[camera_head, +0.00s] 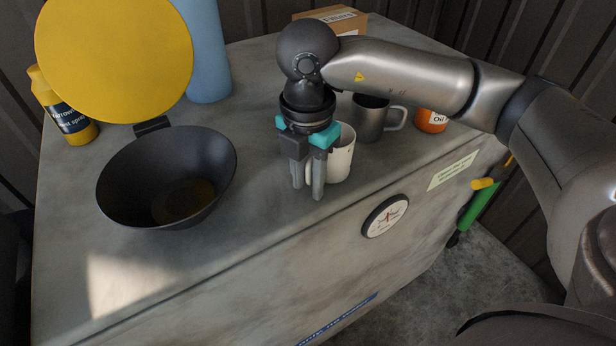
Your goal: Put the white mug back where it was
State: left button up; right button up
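The white mug (342,160) stands upright on the grey worktop, partly hidden behind my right gripper. My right gripper (308,184) points down in front of the mug's left side. Its two grey fingers are a little apart, and a pale bit that looks like the mug's handle shows between them. I cannot tell whether the fingers press on it. My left gripper is not in view.
A dark grey mug (370,119) stands close behind the white mug, with an orange oil container (431,121) to its right. A black bowl (168,178), a yellow disc (114,55) and a blue cylinder (205,55) are at left. The worktop (235,235) is clear in front.

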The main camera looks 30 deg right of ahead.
jog(key=shift+o, duration=0.4)
jog(key=shift+r, duration=0.25)
notch_tip(320, 180, up, 12)
jog(key=shift+f, duration=0.1)
dwell(1.4)
